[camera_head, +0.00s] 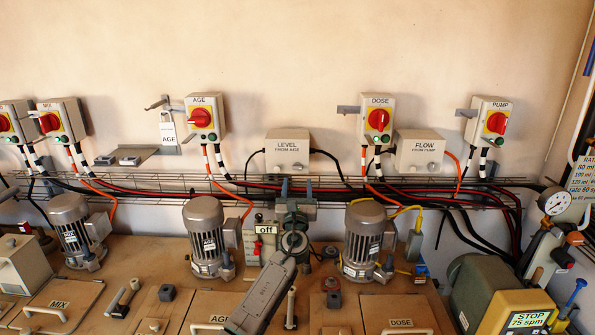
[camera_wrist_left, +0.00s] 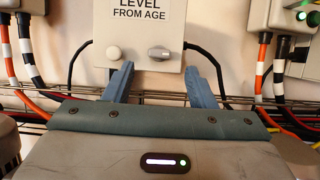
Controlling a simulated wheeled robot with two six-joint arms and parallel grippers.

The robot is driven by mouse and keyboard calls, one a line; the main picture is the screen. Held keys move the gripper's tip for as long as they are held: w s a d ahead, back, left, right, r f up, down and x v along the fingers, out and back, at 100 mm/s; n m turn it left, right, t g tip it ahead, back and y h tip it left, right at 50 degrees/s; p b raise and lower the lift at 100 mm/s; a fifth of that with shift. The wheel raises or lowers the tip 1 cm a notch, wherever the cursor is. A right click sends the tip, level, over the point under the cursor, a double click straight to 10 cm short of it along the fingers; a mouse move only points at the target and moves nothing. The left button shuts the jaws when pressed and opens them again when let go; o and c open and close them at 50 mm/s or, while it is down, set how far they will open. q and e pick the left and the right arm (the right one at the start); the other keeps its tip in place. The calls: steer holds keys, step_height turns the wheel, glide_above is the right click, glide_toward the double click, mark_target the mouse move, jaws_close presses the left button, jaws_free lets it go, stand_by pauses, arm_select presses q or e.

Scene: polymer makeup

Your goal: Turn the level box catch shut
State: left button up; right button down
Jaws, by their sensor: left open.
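The level box (camera_head: 287,146) is a pale grey wall box labelled "LEVEL FROM AGE". In the left wrist view its lower face (camera_wrist_left: 136,68) shows a round pale knob (camera_wrist_left: 113,52) at left and a small grey catch (camera_wrist_left: 159,53) at right, its bar lying roughly level. My left gripper (camera_head: 297,190) is just below the box in the head view. In the wrist view its blue fingers (camera_wrist_left: 157,69) are open and empty, spread either side below the catch, which appears apart from them. My right gripper is not in view.
A wire cable tray (camera_head: 160,183) with black, red and orange cables runs below the boxes. A similar flow box (camera_head: 420,148) hangs to the right. Motors (camera_head: 206,235) (camera_head: 364,238) stand on the bench either side of my arm.

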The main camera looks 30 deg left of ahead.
mark_target(297, 169)
arm_select(q)
steer(key=shift+p+x, duration=0.35)
steer(key=shift+x, duration=2.3)
steer(key=c, duration=1)
